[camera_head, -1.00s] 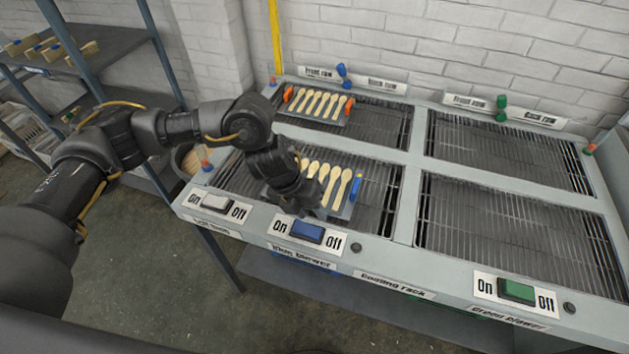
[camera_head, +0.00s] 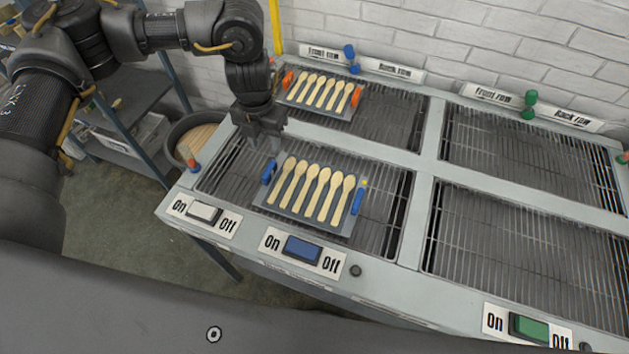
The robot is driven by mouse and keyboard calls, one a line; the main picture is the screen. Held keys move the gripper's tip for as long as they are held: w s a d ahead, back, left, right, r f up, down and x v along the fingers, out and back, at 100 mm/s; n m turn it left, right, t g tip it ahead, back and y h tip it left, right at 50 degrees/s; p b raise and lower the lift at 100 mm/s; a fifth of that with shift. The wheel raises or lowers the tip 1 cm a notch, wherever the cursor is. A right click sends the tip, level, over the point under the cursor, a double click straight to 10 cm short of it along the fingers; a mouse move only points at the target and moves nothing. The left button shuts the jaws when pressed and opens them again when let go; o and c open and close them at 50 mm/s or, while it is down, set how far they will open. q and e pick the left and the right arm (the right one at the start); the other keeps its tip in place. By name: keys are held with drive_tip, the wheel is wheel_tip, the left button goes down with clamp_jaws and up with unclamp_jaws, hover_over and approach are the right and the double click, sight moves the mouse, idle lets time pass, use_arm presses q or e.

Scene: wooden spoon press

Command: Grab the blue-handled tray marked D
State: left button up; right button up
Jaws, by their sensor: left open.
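The blue-handled tray (camera_head: 262,202) lies on the front left rack and holds several wooden spoons in a row. Its blue handles stand at its left (camera_head: 268,172) and right (camera_head: 358,199) ends. No letter D is readable on it. My left gripper (camera_head: 266,150) is open and empty, pointing down just behind and above the left blue handle; whether it touches cannot be told. An orange-handled tray (camera_head: 318,108) with several spoons lies on the back left rack. My right gripper is not in view.
The racks on the right (camera_head: 530,150) are empty. Along the front edge are a white switch (camera_head: 203,212), a blue switch (camera_head: 302,249) and a green switch (camera_head: 529,328). A round bin (camera_head: 195,140) stands left of the table, with shelves further left.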

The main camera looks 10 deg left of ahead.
sight(269, 169)
use_arm(q)
drive_tip(key=shift+s+f, duration=0.2)
drive_tip(key=shift+f, duration=0.4)
drive_tip(key=shift+s+f, duration=0.2)
drive_tip(key=shift+f, duration=0.35)
wheel_tip(269, 169, down, 2)
drive_tip(key=shift+w+a+f, duration=0.15)
drive_tip(key=shift+f, duration=0.4)
drive_tip(key=shift+f+p, duration=0.3)
drive_tip(key=shift+p, duration=0.1)
wheel_tip(269, 169, down, 4)
drive_tip(key=shift+f, duration=0.25)
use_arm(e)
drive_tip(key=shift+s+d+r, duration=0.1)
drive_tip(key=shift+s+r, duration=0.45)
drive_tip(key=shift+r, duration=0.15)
use_arm(q)
clamp_jaws()
